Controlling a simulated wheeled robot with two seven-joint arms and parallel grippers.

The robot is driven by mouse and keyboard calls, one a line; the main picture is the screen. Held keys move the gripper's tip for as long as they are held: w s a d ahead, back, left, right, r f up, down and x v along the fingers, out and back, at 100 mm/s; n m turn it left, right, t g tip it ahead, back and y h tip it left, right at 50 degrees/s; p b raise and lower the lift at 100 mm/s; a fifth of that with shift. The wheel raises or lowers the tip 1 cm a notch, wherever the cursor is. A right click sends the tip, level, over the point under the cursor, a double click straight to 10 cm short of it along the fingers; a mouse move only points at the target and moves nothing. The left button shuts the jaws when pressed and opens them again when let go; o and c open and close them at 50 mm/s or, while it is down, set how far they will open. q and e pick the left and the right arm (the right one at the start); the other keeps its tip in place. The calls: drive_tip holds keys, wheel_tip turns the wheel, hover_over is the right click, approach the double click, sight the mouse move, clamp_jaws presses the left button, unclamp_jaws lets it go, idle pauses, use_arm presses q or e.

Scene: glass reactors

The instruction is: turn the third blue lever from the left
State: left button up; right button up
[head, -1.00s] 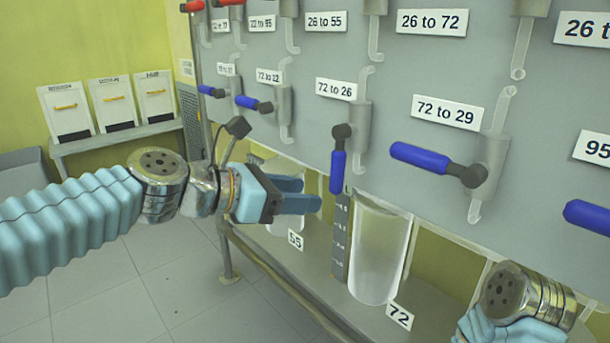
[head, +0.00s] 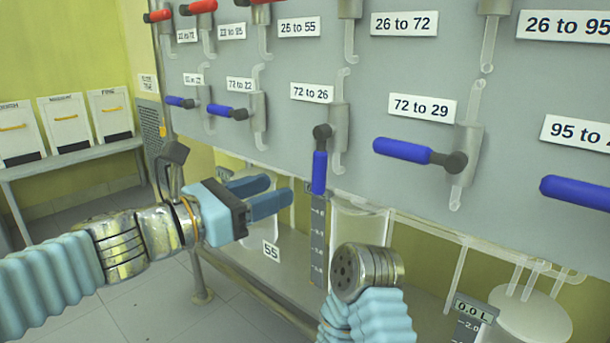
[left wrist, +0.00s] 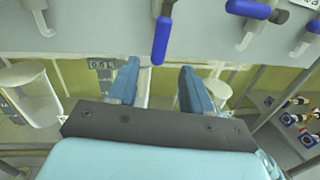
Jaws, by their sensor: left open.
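The third blue lever from the left (head: 319,172) is below the "72 to 26" label and hangs straight down from its dark pivot. It also shows in the left wrist view (left wrist: 161,40), upper middle, beyond the fingers and between their lines. My left gripper (head: 271,193) is open and empty. In the head view its fingertips are just left of the lever's lower end, apart from it. In the left wrist view the two fingers (left wrist: 158,85) stand apart. My right arm reaches in below the lever; its gripper is not visible.
Two blue levers (head: 227,112) are further left; the "72 to 29" lever (head: 402,150) points left, and another (head: 575,191) is at the right edge. Red levers (head: 198,7) are above. A glass vessel (head: 362,222) stands behind my right arm. A shelf with white boxes is far left.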

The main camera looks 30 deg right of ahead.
sight(314, 175)
use_arm(q)
drive_tip(key=x, duration=1.1)
drive_tip(key=shift+w+d, duration=0.1)
drive_tip(key=shift+d, duration=0.05)
clamp_jaws()
